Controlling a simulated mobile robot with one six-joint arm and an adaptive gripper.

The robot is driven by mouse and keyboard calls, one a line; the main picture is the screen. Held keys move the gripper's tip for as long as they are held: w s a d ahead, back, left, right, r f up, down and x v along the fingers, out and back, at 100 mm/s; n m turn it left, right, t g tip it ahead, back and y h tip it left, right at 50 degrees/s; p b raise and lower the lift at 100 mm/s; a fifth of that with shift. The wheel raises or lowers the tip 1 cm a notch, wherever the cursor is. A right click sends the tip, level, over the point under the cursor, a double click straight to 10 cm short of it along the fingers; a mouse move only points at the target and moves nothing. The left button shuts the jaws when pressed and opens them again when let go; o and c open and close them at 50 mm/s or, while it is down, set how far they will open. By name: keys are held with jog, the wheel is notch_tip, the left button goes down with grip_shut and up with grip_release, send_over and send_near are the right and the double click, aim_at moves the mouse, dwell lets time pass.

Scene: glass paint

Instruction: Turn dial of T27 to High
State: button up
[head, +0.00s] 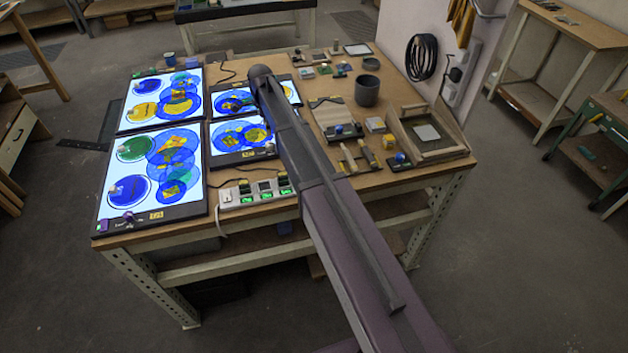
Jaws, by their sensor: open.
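Several lit light panels lie on the workbench. The front left panel (112,190) has a yellow label (156,215) on its front edge, too small to read for certain. A small dark knob (128,217) and a purple piece (103,225) are on that same edge. A middle panel (216,150) has another small yellow label (270,147). I cannot tell which one is T27 or where its dial points. My arm reaches over the bench from the lower right, its dark rounded joint above the middle panels. My gripper does not show; the arm seems to hide it.
A power strip (228,197) with green-lit switches lies at the bench's front edge. Small black boxes with blue knobs (400,157) (339,129), a grey cup (367,91) and a wooden tray (441,153) stand on the right. Coloured glass discs cover the panels. The floor around the bench is mostly clear.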

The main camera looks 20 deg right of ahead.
aim_at(270, 143)
jog(key=shift+r+p, duration=2.6)
jog(key=shift+r, duration=0.35)
jog(key=s+d+f+n+b, duration=0.2)
jog(key=s+n, duration=0.3)
jog(key=s, duration=0.4)
jog(key=s+d+f+n+b, duration=0.2)
jog(key=s+n, duration=0.4)
jog(key=s, duration=0.4)
jog(key=s+d+f+n+b, duration=0.2)
jog(key=s+d+n, duration=0.2)
jog(key=s, duration=0.6)
jog(key=shift+s+n, duration=0.25)
jog(key=shift+n, duration=0.75)
jog(key=shift+s+d+n, duration=0.15)
jog(key=shift+s+n, duration=0.35)
jog(key=shift+s, duration=0.35)
